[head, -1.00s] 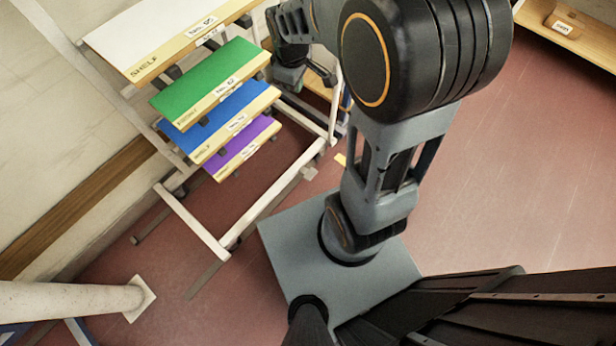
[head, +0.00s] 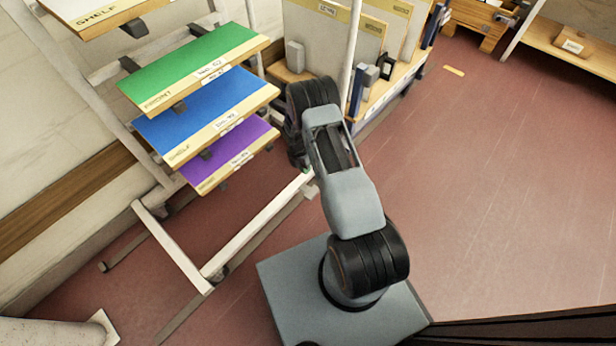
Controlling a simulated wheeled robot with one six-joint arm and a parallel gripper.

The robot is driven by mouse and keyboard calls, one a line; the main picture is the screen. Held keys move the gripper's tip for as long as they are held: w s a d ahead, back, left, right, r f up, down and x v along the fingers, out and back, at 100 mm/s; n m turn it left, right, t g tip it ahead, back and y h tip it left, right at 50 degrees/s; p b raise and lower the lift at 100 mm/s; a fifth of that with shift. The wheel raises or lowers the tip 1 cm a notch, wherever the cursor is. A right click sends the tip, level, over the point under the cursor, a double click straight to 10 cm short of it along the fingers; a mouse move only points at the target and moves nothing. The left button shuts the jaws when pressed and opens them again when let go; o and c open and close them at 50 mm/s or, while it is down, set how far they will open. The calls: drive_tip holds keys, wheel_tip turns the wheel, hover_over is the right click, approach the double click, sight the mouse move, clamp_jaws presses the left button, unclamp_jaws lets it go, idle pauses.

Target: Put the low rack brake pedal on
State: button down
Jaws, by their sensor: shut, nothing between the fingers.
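A white-framed rack (head: 257,228) with slanted coloured shelves stands at the left. Its low rail runs close to the floor, and a dark wheel (head: 220,274) shows near its front corner.
Green (head: 190,62), blue (head: 205,112) and purple (head: 228,150) shelves slope toward the front. A unit with upright boards (head: 330,45) stands behind my arm. A wooden bench (head: 565,45) is at the top right. The red floor (head: 480,190) on the right is clear.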

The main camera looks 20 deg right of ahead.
sight(314, 192)
drive_tip(key=b+x, duration=0.4)
drive_tip(key=x, duration=0.8)
drive_tip(key=shift+f, duration=0.3)
drive_tip(key=shift+s+d, duration=0.1)
drive_tip(key=shift+d, duration=0.05)
